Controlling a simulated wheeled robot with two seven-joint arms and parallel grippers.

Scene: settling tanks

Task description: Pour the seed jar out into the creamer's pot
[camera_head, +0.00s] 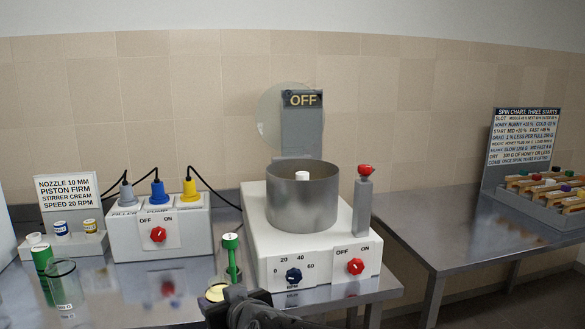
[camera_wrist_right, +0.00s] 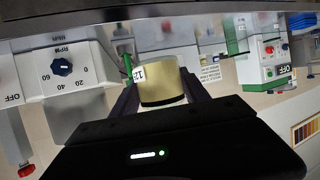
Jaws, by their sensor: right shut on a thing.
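The seed jar (camera_head: 216,292), with pale yellow contents, is at the bottom of the head view, in front of the creamer. My right gripper (camera_head: 224,299) is shut on it. The right wrist view shows the jar (camera_wrist_right: 160,78) between the two fingers, with a white label partly visible. The creamer's pot (camera_head: 302,203) is a grey steel cylinder on a white machine (camera_head: 310,245). The jar is left of the pot, nearer to me and apart from it. A small white piece shows inside the pot; its floor is hidden. My left gripper is not in view.
A green-capped tube (camera_head: 231,258) stands close behind the jar. A red-knobbed post (camera_head: 363,200) rises right of the pot, and an OFF sign (camera_head: 302,125) stands behind it. A clear glass (camera_head: 66,285) stands at left. The right table (camera_head: 470,240) has bare space.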

